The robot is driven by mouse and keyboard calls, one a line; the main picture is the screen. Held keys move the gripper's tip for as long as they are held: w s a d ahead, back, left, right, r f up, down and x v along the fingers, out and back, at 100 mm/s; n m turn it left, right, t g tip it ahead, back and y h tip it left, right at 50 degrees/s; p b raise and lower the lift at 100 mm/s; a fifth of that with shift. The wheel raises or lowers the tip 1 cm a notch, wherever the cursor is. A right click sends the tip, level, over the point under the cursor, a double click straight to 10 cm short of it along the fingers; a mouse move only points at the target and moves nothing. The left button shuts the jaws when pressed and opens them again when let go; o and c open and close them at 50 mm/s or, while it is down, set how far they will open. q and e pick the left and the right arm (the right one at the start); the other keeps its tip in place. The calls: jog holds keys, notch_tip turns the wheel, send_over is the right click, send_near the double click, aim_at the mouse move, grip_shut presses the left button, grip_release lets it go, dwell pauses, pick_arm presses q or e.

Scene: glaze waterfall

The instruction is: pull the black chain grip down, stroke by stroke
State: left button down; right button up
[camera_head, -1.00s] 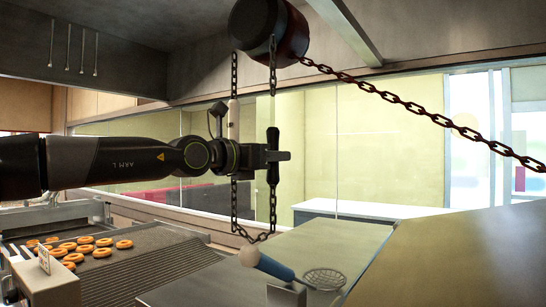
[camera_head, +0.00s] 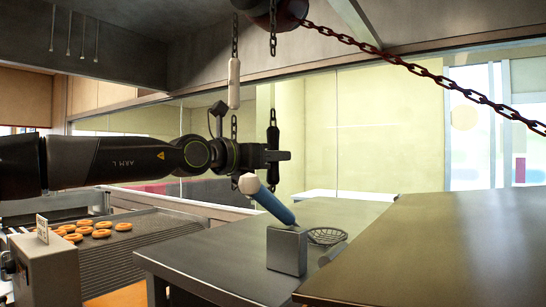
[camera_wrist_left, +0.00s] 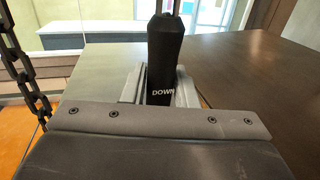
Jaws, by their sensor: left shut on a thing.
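The black chain grip (camera_head: 272,134) hangs upright on the right strand of a dark chain below the drum (camera_head: 276,14). My left gripper (camera_head: 276,156) is shut on it around its middle, and the grip shows above and below the jaws. In the left wrist view the black grip (camera_wrist_left: 163,60) stands between the fingers, with the word DOWN on it. A white grip (camera_head: 234,84) hangs on the left strand, higher than the black one and apart from my gripper. My right gripper is not in view.
Doughnuts (camera_head: 72,232) lie on a ridged tray at left. A brown surface (camera_head: 440,240) fills the lower right. A heavier chain (camera_head: 420,72) runs right from the drum.

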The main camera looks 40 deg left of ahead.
pick_arm(q)
jog(key=shift+f, duration=0.1)
notch_tip(320, 180, up, 17)
jog(key=p, duration=1.7)
notch_tip(320, 180, down, 17)
jog(key=b, duration=1.7)
jog(key=shift+f, duration=0.1)
notch_tip(320, 180, up, 17)
jog(key=p, duration=1.7)
jog(key=shift+r, duration=0.2)
jog(key=shift+f, duration=0.1)
